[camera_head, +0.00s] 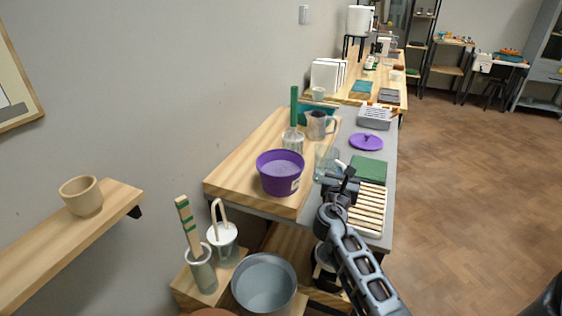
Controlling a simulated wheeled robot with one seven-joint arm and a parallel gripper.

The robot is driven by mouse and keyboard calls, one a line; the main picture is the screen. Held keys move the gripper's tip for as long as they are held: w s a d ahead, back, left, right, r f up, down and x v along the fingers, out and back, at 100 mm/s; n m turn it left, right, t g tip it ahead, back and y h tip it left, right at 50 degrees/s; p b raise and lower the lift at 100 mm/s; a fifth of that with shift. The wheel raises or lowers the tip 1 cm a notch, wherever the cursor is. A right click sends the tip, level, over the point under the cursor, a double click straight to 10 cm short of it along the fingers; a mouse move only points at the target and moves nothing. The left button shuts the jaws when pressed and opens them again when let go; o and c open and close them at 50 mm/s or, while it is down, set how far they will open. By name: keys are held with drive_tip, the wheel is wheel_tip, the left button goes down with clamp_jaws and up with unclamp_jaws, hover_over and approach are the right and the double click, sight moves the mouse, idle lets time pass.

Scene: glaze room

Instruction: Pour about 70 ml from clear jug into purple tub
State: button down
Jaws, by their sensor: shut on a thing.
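The purple tub (267,180) stands upright on the wooden bench top, with a paler purple surface inside and a small label on its side. The clear jug (325,163) is just right of the tub, apart from it, and looks about upright. My gripper (338,182) is shut on the jug from its near right side. The gripper and wrist hide part of the jug. The jug's fill level is too small to tell, and no stream shows between jug and tub.
Behind the tub stand a glass with a green-handled tool (293,141) and a grey pitcher (318,125). To the right lie a purple lid (366,142), a green block (368,168) and a slatted wooden rack (368,210). A grey bucket (264,284) is below, in front.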

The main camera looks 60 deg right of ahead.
drive_tip(key=shift+r, duration=0.1)
drive_tip(key=shift+w+a+r+n+h+b, duration=0.4)
drive_tip(key=shift+w+n+b, duration=0.2)
drive_tip(key=shift+n, duration=0.4)
drive_tip(key=w+a+r+n+t+h, duration=0.1)
drive_tip(key=w+r+n+t, duration=0.1)
drive_tip(key=r+n, duration=0.2)
drive_tip(key=w+a+r+n+t+h+b, duration=0.1)
drive_tip(key=w+a+r+n+t, duration=0.1)
drive_tip(key=r+n, duration=0.3)
drive_tip(key=shift+w+a+r+n+t+h, duration=0.25)
drive_tip(key=shift+w+n+t, duration=0.5)
drive_tip(key=shift+n, duration=0.85)
drive_tip(key=shift+n+b, duration=0.3)
drive_tip(key=shift+b, duration=0.05)
drive_tip(key=shift+w+r+n+t, duration=0.15)
drive_tip(key=shift+r+n+t, duration=0.05)
drive_tip(key=shift+n+t, duration=0.15)
drive_tip(key=shift+w+a+r+n+t, duration=0.2)
drive_tip(key=shift+w+r+n+t, duration=0.15)
drive_tip(key=shift+n, duration=0.6)
drive_tip(key=shift+w+a+f+n+t, duration=0.15)
drive_tip(key=shift+w+a+n+t, duration=0.25)
drive_tip(key=shift+w+n, duration=0.2)
drive_tip(key=shift+w+a+f+n+t, duration=0.15)
drive_tip(key=shift+w+a+n+t, duration=0.1)
drive_tip(key=shift+w+n+t, duration=0.35)
